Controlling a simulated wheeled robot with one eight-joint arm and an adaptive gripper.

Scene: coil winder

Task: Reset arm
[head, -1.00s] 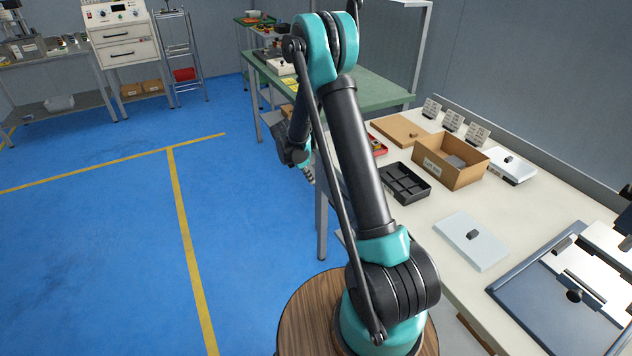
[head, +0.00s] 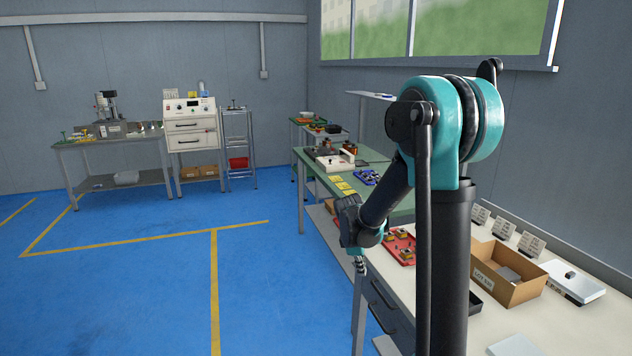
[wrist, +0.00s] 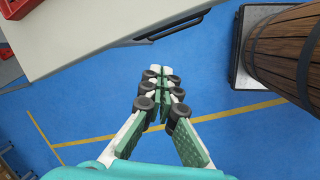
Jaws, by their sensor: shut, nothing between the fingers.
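My gripper (wrist: 160,72) shows in the wrist view with its green-padded fingers together at the tips and nothing between them. It points down over the blue floor, beside the edge of a white-topped table. In the head view my gripper (head: 361,265) hangs low at the end of my folded arm, left of the workbench. Its fingertips are small and partly dark there. My arm's elbow stands high at the right of the head view and hides part of the bench.
The white workbench (head: 535,310) at the right holds a cardboard box (head: 505,275), a red tray (head: 402,250) and a white lidded case (head: 574,284). A green-topped table (head: 318,172) stands behind it. Open blue floor (head: 130,290) lies to the left.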

